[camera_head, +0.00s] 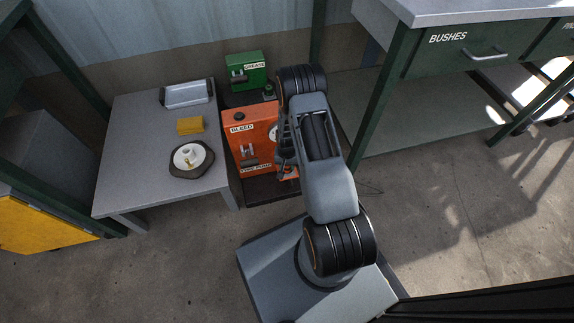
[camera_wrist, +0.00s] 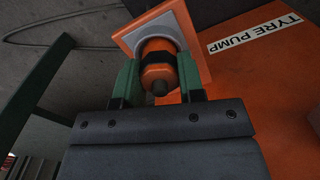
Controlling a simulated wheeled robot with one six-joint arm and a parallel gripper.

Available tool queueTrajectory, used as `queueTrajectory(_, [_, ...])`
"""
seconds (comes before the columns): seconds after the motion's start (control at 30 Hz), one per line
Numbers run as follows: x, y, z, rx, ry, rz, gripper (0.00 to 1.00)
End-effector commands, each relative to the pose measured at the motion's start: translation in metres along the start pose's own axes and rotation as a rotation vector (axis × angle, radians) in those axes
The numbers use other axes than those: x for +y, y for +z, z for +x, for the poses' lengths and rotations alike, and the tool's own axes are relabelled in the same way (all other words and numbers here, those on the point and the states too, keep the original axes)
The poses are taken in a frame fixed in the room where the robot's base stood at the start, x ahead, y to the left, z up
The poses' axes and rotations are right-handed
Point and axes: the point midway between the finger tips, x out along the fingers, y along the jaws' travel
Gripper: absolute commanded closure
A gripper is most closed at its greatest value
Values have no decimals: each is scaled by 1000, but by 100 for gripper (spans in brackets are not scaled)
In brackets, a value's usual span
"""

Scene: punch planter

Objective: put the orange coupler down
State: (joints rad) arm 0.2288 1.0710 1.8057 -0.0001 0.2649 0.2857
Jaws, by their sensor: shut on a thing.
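The orange coupler (camera_wrist: 158,72), with a black band around it, sits between the two green fingers of my gripper (camera_wrist: 158,78) in the wrist view. The gripper is shut on it. Right behind the coupler is a square plate (camera_wrist: 127,42) with an orange rim and grey face, beside the orange tyre pump (camera_wrist: 270,90). I cannot tell whether the coupler is seated in the plate or just in front of it. In the head view my arm largely hides the gripper and coupler at the right side of the tyre pump (camera_head: 250,137).
A grey table (camera_head: 125,140) on the left holds a silver tray (camera_head: 187,94), a yellow block (camera_head: 190,125) and a dark plate (camera_head: 200,172) with a white item. A green grease box (camera_head: 246,70) stands behind the pump. A workbench (camera_head: 440,45) is at right; open floor (camera_head: 440,215) lies below.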

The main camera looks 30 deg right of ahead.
Motion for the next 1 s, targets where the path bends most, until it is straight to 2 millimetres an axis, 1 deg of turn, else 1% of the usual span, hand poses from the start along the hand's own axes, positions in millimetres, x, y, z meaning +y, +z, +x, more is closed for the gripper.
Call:
queueTrajectory(0.1, [0,0,5,0,0,0,97])
queueTrajectory(0.13, [0,0,3,0,0,0,61])
queueTrajectory(0.37, [0,0,3,0,0,0,39])
queueTrajectory(0.57, [0,0,3,0,0,0,39])
queueTrajectory(0.67, [0,0,-1,0,0,0,39])
queueTrajectory(0.77, [0,0,-12,2,0,0,39])
queueTrajectory(1.0, [0,-1,-60,3,-1,0,39])
